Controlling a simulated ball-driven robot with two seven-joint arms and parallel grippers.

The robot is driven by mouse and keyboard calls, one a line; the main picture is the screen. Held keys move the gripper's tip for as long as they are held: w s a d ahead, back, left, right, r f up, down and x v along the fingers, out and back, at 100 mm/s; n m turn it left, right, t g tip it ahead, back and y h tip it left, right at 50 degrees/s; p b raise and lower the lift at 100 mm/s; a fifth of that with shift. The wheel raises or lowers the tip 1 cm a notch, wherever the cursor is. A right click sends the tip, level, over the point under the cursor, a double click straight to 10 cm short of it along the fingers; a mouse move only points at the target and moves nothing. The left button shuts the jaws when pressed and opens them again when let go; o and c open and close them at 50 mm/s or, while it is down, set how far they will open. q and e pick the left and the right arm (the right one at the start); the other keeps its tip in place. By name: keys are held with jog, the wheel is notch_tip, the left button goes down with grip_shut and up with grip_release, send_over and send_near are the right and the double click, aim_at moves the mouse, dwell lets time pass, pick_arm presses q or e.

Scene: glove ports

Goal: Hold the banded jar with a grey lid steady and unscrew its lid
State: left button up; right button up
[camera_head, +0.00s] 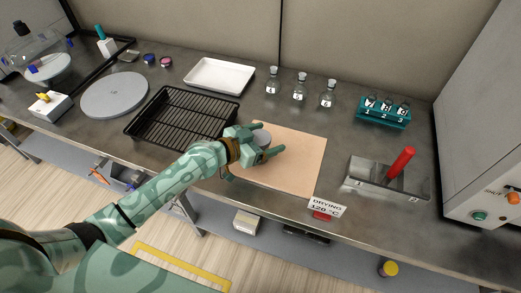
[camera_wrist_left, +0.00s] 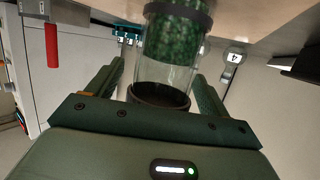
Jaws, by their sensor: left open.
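The banded jar (camera_wrist_left: 168,70) is clear with green contents and a dark band. Its round grey lid (camera_head: 262,137) shows from above in the head view, over the tan mat. My left gripper (camera_head: 267,139) is open, with its fingers on either side of the jar. In the left wrist view, which looks upside down, the jar stands between the spread fingers, with small gaps visible beside it. The jar's dark top end (camera_wrist_left: 160,96) is close to my palm. In the head view my gripper hides most of the jar's body. My right gripper is not in view.
The tan mat (camera_head: 300,165) is mostly bare. A black wire rack (camera_head: 180,120) lies left and a white tray (camera_head: 218,76) behind. Numbered bottles (camera_head: 299,90), a teal stand (camera_head: 382,113) and a metal tray (camera_head: 365,175) with a red handle (camera_head: 402,160) are beyond and right.

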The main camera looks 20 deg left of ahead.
pick_arm(q)
jog(key=c, duration=1.2)
jog(key=shift+o, duration=0.2)
jog(key=shift+r+p, duration=0.4)
jog(key=shift+r, duration=0.2)
notch_tip(320, 180, up, 3)
jog(key=shift+s+r+p, duration=0.1)
jog(key=shift+s+p, duration=0.05)
jog(key=shift+p, duration=0.75)
jog(key=s+r+p, duration=0.6)
jog(key=s+r, duration=0.2)
jog(key=s, duration=0.5)
jog(key=shift+s+a+r, duration=0.35)
